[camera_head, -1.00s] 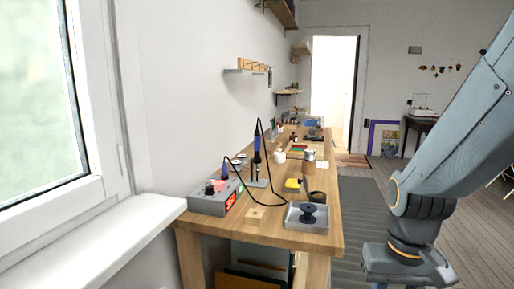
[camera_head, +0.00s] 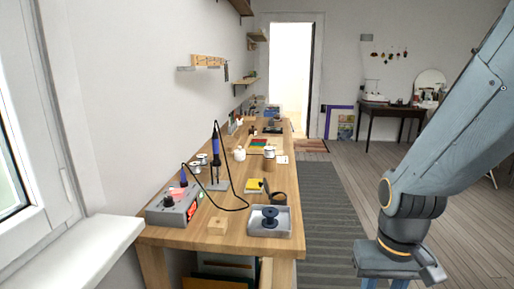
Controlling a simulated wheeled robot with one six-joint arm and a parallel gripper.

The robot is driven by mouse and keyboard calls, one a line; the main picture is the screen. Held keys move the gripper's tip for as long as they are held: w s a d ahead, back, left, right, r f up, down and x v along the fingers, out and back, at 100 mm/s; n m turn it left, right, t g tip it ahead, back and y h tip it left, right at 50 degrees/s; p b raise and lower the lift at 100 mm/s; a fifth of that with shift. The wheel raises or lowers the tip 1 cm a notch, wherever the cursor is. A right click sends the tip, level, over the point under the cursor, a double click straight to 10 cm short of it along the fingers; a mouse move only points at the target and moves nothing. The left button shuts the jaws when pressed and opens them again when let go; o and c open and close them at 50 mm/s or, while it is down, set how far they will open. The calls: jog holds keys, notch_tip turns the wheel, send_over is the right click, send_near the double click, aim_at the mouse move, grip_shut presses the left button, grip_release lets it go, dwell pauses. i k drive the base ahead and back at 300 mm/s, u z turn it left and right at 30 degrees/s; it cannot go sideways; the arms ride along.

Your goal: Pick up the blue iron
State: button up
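The blue iron (camera_head: 215,147) is a soldering iron with a blue handle. It stands upright in a stand (camera_head: 217,184) on the wooden workbench (camera_head: 205,236), near the bench's left side. A black cord runs from its top and loops down towards a grey control box (camera_head: 174,206) with a red display. My arm fills the right side of the picture. My gripper (camera_head: 398,284) is at the lower right, cut off by the bottom edge. It is well to the right of the bench, apart from the iron, and its fingers are not shown.
A grey tray (camera_head: 284,228) with a dark spool (camera_head: 270,215) lies at the bench's near end. A yellow pad (camera_head: 254,185), a wooden block (camera_head: 217,225) and small jars are nearby. A white window sill (camera_head: 80,255) juts in at left. The striped rug (camera_head: 325,200) is clear.

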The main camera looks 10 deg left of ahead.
aim_at(215, 139)
jog(key=z, duration=0.65)
jog(key=i, duration=3.05)
jog(key=u, duration=1.95)
